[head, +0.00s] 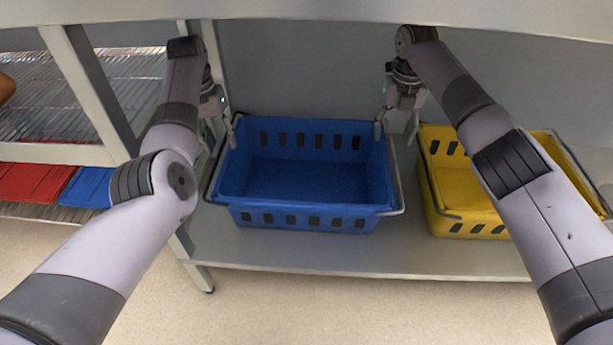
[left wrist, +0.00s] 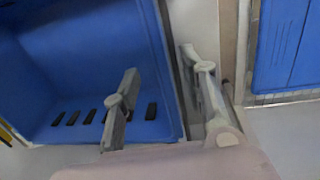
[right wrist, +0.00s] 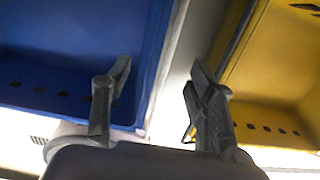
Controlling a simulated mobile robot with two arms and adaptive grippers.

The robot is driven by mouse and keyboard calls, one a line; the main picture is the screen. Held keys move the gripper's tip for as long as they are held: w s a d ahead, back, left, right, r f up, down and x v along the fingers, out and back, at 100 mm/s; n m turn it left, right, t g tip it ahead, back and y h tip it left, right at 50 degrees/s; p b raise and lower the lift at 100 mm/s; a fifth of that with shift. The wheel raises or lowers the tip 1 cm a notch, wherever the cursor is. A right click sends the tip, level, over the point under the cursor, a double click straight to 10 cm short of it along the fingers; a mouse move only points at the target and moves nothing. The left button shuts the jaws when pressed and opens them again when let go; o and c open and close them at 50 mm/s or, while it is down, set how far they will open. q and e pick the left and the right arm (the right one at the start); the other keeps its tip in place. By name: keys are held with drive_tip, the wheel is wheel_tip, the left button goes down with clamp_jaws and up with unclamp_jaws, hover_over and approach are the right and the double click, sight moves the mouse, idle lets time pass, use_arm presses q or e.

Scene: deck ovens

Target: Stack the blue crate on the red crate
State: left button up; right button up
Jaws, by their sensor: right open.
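The blue crate (head: 310,218) stands upright on a grey shelf, empty, with slotted walls and wire handles at its left and right ends. My left gripper (head: 219,130) is at its far left corner. In the left wrist view, that gripper's fingers (left wrist: 163,76) are apart, one over the crate's inside and one beyond its rim. My right gripper (head: 396,131) is at the far right corner. In the right wrist view, its open fingers (right wrist: 158,72) lie either side of the blue rim. I cannot make out a red crate in any view.
A yellow crate (head: 455,215) stands on the same shelf (head: 300,251) to the right, with a narrow gap between. At the left, a wire rack holds flat red (head: 32,183) and blue (head: 88,187) pieces. A beam (head: 300,12) crosses above.

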sight(227, 155)
use_arm(q)
drive_tip(key=f, duration=0.5)
drive_tip(key=d+f, duration=0.1)
drive_tip(key=f, duration=0.2)
drive_tip(key=shift+f, duration=0.1)
use_arm(e)
wheel_tip(227, 155, down, 8)
drive_tip(key=shift+f, duration=0.1)
use_arm(q)
drive_tip(key=shift+c, duration=0.3)
use_arm(e)
drive_tip(key=shift+c, duration=0.2)
use_arm(q)
drive_tip(key=c, duration=0.8)
use_arm(e)
drive_tip(key=c, duration=0.8)
use_arm(q)
clamp_jaws()
use_arm(e)
clamp_jaws()
